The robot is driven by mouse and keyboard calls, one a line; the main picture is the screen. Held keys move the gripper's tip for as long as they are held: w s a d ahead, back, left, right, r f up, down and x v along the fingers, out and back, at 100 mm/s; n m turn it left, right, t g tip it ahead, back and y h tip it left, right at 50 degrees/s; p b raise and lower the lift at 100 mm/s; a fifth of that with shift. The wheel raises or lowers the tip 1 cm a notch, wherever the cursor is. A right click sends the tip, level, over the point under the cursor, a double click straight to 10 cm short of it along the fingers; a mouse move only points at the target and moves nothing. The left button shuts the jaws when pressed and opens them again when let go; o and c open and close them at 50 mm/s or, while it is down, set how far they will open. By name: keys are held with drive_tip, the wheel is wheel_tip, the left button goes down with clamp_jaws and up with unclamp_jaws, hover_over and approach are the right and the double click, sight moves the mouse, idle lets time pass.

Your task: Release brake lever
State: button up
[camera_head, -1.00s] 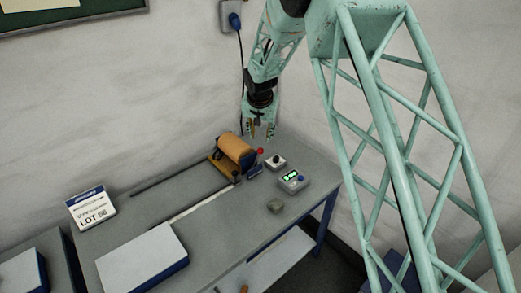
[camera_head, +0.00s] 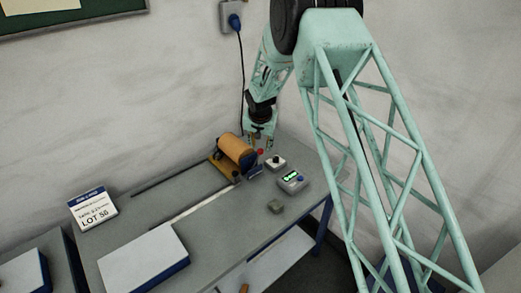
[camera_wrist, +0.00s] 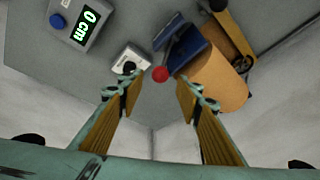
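The brake lever shows as a red ball knob (camera_head: 260,152) beside the copper-coloured foil roll (camera_head: 237,149) at the back of the bench. In the wrist view the red knob (camera_wrist: 160,74) lies just beyond my fingertips, midway between them in the picture, with the roll (camera_wrist: 212,82) to its right. The lever's shaft is hidden behind the knob. My gripper (camera_head: 261,142) points down above the knob. In the wrist view my gripper (camera_wrist: 156,88) is open, with nothing between its fingers. I cannot tell the exact gap to the knob.
A blue block (camera_wrist: 184,48) sits beside the roll. A small box with a black button (camera_head: 275,162) and a meter reading "0 cm" (camera_wrist: 84,27) stand close by.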

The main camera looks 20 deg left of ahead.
sight(261, 149)
drive_tip(key=shift+p+x, duration=0.4)
drive_tip(key=shift+x, duration=2.1)
clamp_jaws()
